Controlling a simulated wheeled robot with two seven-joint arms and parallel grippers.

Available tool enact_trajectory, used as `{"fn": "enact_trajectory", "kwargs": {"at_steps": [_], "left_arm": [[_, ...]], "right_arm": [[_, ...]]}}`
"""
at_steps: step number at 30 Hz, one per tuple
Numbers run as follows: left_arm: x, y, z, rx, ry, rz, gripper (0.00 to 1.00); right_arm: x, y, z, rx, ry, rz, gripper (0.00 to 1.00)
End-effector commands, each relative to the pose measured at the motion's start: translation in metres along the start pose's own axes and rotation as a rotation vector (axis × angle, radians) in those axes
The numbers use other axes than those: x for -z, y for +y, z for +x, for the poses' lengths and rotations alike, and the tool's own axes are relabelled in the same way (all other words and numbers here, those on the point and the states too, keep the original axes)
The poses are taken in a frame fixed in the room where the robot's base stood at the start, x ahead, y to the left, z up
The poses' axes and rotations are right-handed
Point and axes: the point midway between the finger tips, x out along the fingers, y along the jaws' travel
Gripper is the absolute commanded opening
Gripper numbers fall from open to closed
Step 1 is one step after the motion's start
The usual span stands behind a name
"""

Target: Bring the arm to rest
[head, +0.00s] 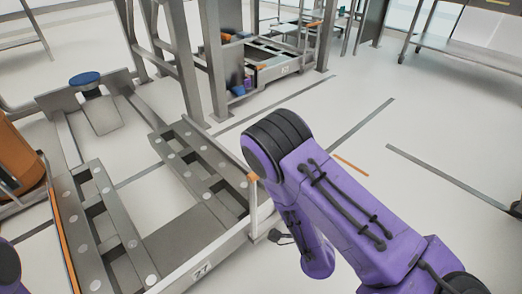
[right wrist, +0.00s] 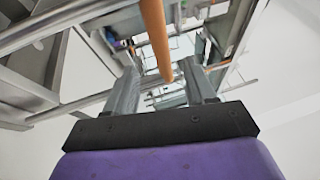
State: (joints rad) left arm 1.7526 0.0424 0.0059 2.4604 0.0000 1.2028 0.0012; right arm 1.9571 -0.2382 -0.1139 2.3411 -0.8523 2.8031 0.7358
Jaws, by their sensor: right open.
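My right arm (head: 350,200) is bent at the right of centre in the head view, with its forearm hanging down. In the right wrist view my right gripper (right wrist: 162,68) has its two grey fingers apart. An orange bar (right wrist: 154,35) shows in the gap between them; I cannot tell how close it is, and the fingers are not closed on it. In the head view the right gripper is mostly hidden by the forearm. Only a purple piece of my left arm (head: 8,266) shows at the lower left edge, and the left gripper is out of view.
A low grey metal rack (head: 205,165) with an orange-tipped corner post (head: 252,190) stands left of my right forearm. An orange-brown container (head: 20,160) is at the left edge. Another rack (head: 275,65) stands behind. The marked floor (head: 410,125) at right is clear.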

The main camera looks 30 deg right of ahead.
Motion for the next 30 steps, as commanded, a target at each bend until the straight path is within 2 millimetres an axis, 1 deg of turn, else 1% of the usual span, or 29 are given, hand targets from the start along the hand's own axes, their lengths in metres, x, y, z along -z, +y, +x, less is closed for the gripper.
{"fn": "enact_trajectory", "kwargs": {"at_steps": [4, 6, 8, 11, 12, 14, 15, 17, 18, 20, 21, 23, 24, 25, 28, 29, 30], "left_arm": [[0.0, 0.0, 0.0, 0.0, 0.0, 0.0, 0.48], [0.0, 0.0, 0.0, 0.0, 0.0, 0.0, 0.48], [0.0, 0.0, 0.0, 0.0, 0.0, 0.0, 0.48], [0.0, 0.0, 0.0, 0.0, 0.0, 0.0, 0.48], [0.0, 0.0, 0.0, 0.0, 0.0, 0.0, 0.48], [0.0, 0.0, 0.0, 0.0, 0.0, 0.0, 0.48], [0.0, 0.0, 0.0, 0.0, 0.0, 0.0, 0.48], [0.0, 0.0, 0.0, 0.0, 0.0, 0.0, 0.48], [0.0, 0.0, 0.0, 0.0, 0.0, 0.0, 0.48], [0.0, 0.0, 0.0, 0.0, 0.0, 0.0, 0.48], [0.0, 0.0, 0.0, 0.0, 0.0, 0.0, 0.48], [0.0, 0.0, 0.0, 0.0, 0.0, 0.0, 0.48], [0.0, 0.0, 0.0, 0.0, 0.0, 0.0, 0.48], [0.0, 0.0, 0.0, 0.0, 0.0, 0.0, 0.48], [0.0, 0.0, 0.0, 0.0, 0.0, 0.0, 0.48], [0.009, -0.002, -0.022, 0.001, 0.0, 0.0, 0.48], [0.015, -0.003, -0.037, 0.0, 0.0, 0.0, 0.48]], "right_arm": [[0.0, 0.0, 0.0, 0.0, 0.0, -0.002, 0.55], [-0.004, 0.003, 0.0, -0.017, -0.019, -0.054, 0.55], [-0.01, 0.012, -0.001, -0.059, -0.056, -0.169, 0.55], [-0.017, 0.042, -0.011, -0.206, -0.142, -0.497, 0.55], [-0.014, 0.059, -0.02, -0.294, -0.178, -0.644, 0.55], [-0.006, 0.087, -0.04, -0.443, -0.234, -0.839, 0.55], [0.002, 0.103, -0.056, -0.545, -0.275, -0.944, 0.55], [0.013, 0.125, -0.082, -0.693, -0.342, -1.067, 0.55], [0.02, 0.137, -0.101, -0.791, -0.388, -1.131, 0.55], [0.031, 0.152, -0.131, -0.934, -0.458, -1.199, 0.55], [0.037, 0.16, -0.151, -1.024, -0.502, -1.227, 0.55], [0.044, 0.168, -0.181, -1.15, -0.563, -1.247, 0.55], [0.049, 0.171, -0.201, -1.229, -0.599, -1.247, 0.55], [0.051, 0.173, -0.216, -1.287, -0.616, -1.237, 0.55], [0.06, 0.178, -0.267, -1.451, -0.608, -1.153, 0.55], [0.057, 0.154, -0.257, -1.435, -0.61, -1.164, 0.55], [0.056, 0.138, -0.252, -1.428, -0.61, -1.168, 0.55]]}}
